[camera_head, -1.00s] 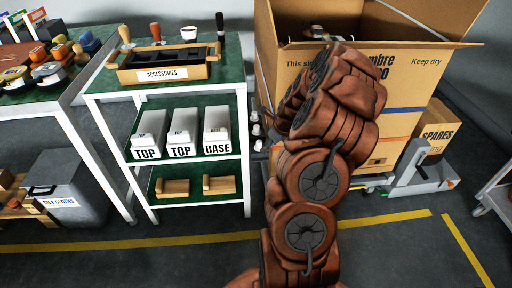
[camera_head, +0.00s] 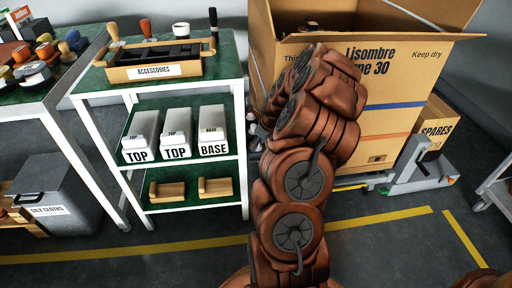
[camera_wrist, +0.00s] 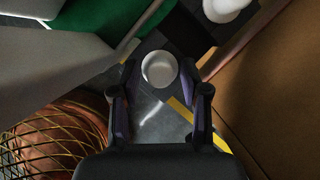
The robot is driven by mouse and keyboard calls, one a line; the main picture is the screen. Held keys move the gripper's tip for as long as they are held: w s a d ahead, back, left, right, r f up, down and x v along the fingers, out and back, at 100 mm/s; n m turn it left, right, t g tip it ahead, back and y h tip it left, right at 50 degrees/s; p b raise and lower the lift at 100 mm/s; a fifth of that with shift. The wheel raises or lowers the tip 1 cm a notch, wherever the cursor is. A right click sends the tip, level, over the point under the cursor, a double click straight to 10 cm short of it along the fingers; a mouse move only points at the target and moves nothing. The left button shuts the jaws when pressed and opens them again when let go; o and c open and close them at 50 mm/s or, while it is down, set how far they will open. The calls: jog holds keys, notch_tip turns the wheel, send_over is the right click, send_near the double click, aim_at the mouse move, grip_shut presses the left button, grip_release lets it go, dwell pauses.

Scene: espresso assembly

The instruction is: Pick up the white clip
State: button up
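In the wrist view, a round white piece (camera_wrist: 159,68), which I take to be the white clip, shows between the fingertips of my gripper (camera_wrist: 160,78). The two dark fingers are apart, one on each side of it, with a visible gap at least on the right. I cannot tell how far beyond the fingertips it lies. A second white piece (camera_wrist: 224,8) shows at the top edge of the wrist view. In the head view, my arm hides most of the gripper, near the shelf's right side.
A white shelf unit (camera_head: 243,150) with green boards holds an accessories tray (camera_head: 125,73), labelled bins and wooden blocks. A large cardboard box (camera_head: 408,90) stands close on the right. The gap between them is narrow. A grey bin (camera_head: 55,185) stands at left.

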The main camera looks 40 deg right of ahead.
jog(key=c, duration=0.5)
jog(key=shift+c, duration=0.2)
